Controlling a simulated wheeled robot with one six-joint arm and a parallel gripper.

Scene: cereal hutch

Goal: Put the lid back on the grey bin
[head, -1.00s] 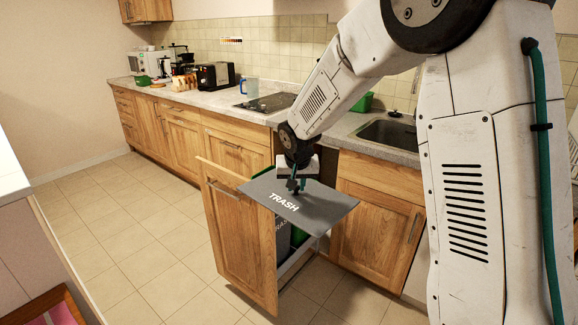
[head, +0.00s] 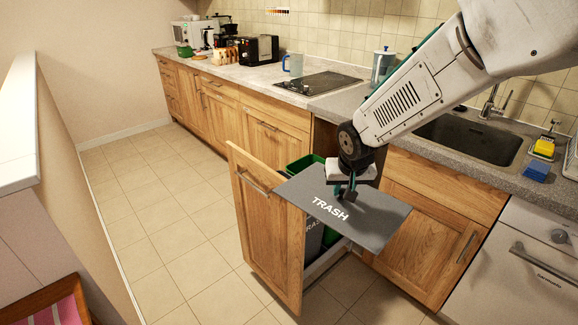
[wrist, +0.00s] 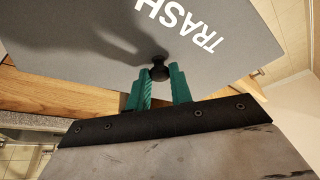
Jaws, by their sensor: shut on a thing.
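The lid (head: 375,222) is a flat dark grey panel with "TRASH" in white and a small black knob. My gripper (head: 347,191) is shut on the lid's knob and holds the lid roughly level above the open pull-out drawer. In the wrist view the green fingers (wrist: 160,84) close around the black knob (wrist: 159,68), with the lid (wrist: 90,40) beyond. The grey bin (head: 314,238) stands in the drawer, partly under the lid, with part of its lettering showing. The lid hides its top, so I cannot tell whether they touch.
A green bin (head: 303,164) sits in the same drawer, mostly hidden. The wooden drawer front (head: 264,225) stands pulled out into the room. The counter (head: 345,100) with hob and sink (head: 470,140) runs behind. The tiled floor at left (head: 150,220) is clear.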

